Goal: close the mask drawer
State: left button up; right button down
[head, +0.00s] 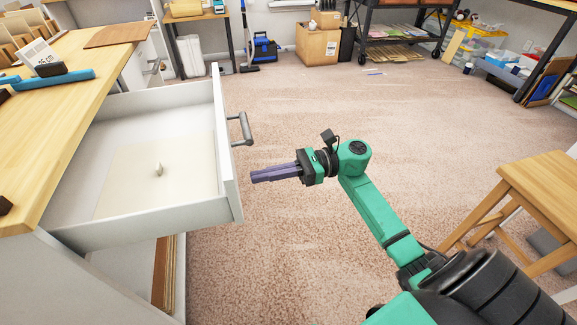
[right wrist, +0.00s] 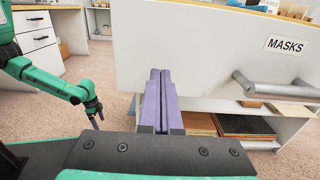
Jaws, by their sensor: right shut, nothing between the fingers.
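The mask drawer (head: 140,224) is pulled well out of the white cabinet on the left. A pale sheet (head: 175,160) with a small light knob-like object lies inside. Its white front (right wrist: 195,50) carries a "MASKS" label (right wrist: 285,46) and a grey bar handle (head: 241,129), also seen at the right of the right wrist view (right wrist: 275,86). My right gripper (head: 254,176) is shut and empty, its purple fingers pointing at the front panel, nearer me than the handle. It looks just short of the panel. My left gripper (right wrist: 92,108) hangs low in the right wrist view; its jaws are too small to read.
A wooden worktop (head: 60,110) covers the cabinet beside the drawer. A shelf with brown sheets (right wrist: 250,127) lies under the drawer. A wooden stool (head: 545,185) stands at the right near my arm. Open carpet (head: 330,110) lies beyond the gripper.

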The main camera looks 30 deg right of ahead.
pick_arm(q)
jog(key=shift+s+a+f, duration=0.2)
jog(key=shift+s+f, duration=0.2)
jog(key=shift+f, duration=0.1)
pick_arm(e)
jog(key=shift+x, duration=1.4)
pick_arm(q)
jog(key=shift+w, duration=0.1)
pick_arm(e)
jog(key=shift+a, duration=0.15)
